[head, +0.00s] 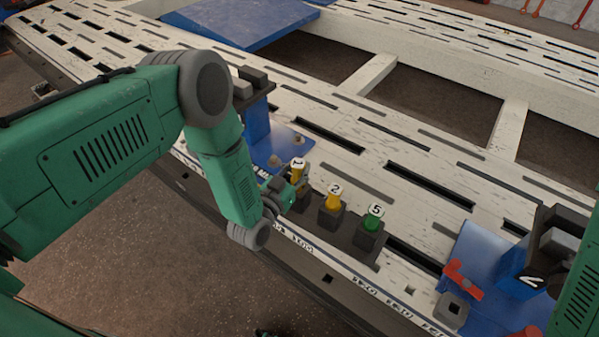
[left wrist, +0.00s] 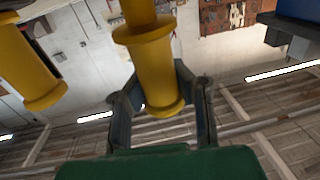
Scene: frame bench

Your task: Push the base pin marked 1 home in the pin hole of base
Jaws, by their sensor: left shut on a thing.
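The base pin marked 1 (head: 298,166) is yellow with a white numbered top. My left gripper (head: 290,190) is shut on it, beside the dark pin holder (head: 352,238). In the left wrist view, the yellow pin (left wrist: 158,75) with its flange stands between the two fingers (left wrist: 160,108). A blue base plate (head: 290,142) lies just behind the gripper, partly hidden by my left arm. I cannot make out which hole is the pin hole. My right gripper is out of view.
A yellow pin marked 2 (head: 334,198) and a green pin marked 5 (head: 373,220) stand in the holder. A blue fixture (head: 478,262) with a red clamp (head: 462,280) is at right. A blue panel (head: 240,22) lies behind.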

